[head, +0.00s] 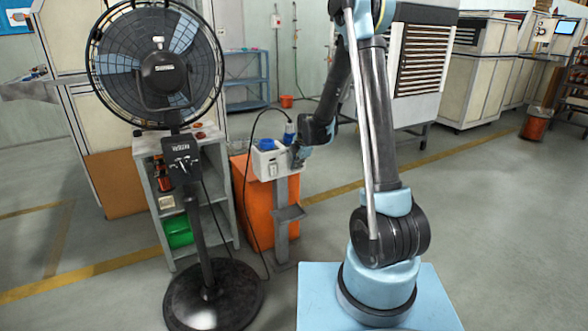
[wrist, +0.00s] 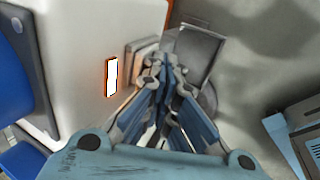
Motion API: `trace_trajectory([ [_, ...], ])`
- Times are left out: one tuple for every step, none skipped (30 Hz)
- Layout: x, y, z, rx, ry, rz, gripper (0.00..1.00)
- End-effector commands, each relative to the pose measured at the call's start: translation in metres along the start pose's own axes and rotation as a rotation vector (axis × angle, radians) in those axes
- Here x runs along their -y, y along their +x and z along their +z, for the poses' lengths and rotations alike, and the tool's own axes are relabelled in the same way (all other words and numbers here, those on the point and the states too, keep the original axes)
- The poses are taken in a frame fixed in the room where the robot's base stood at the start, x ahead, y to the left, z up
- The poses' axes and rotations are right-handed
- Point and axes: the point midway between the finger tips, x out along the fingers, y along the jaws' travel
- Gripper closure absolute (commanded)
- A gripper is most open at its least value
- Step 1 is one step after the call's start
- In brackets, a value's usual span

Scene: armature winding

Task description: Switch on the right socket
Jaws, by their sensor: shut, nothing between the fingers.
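The socket box (head: 262,166) is a pale box on a grey post, with a blue socket part (head: 267,144) on it and a blue and grey plug (head: 289,132) at its right. In the wrist view, the box's pale face (wrist: 75,60) carries a glowing white rectangle with an orange edge (wrist: 112,76). A beige raised piece (wrist: 143,50), possibly the switch, is partly hidden behind the fingertips. My gripper (wrist: 162,62) is shut and empty, its tips close to this piece; contact cannot be told. In the head view, my gripper (head: 298,154) is at the box's right side.
A black stand fan (head: 160,75) stands left of the box, with a dark cable (head: 246,165) nearby.

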Motion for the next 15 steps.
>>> trace_trajectory([
  [0.000,-0.001,0.001,0.000,0.001,0.000,1.00],
  [0.000,-0.001,0.001,0.000,0.001,0.000,1.00],
  [-0.001,-0.002,0.001,0.000,0.001,0.000,1.00],
  [-0.001,-0.003,0.001,0.001,0.001,0.000,1.00],
  [-0.001,-0.004,0.001,0.001,0.001,0.000,1.00],
  [-0.002,-0.006,0.001,0.001,0.001,0.000,1.00],
  [-0.002,-0.007,0.001,0.001,0.001,0.000,1.00],
  [-0.003,-0.008,0.001,0.001,0.001,0.000,1.00],
  [-0.003,-0.009,0.001,0.001,0.001,0.000,1.00],
  [-0.004,-0.011,0.001,0.001,0.001,0.000,1.00],
  [-0.004,-0.012,0.001,0.000,0.001,0.000,1.00],
  [-0.005,-0.013,0.001,0.000,0.001,0.000,1.00],
  [-0.005,-0.013,0.001,0.000,0.001,0.000,1.00],
  [-0.006,-0.014,0.001,0.000,0.001,0.000,1.00],
  [-0.006,-0.015,0.001,0.000,0.001,0.000,1.00],
])
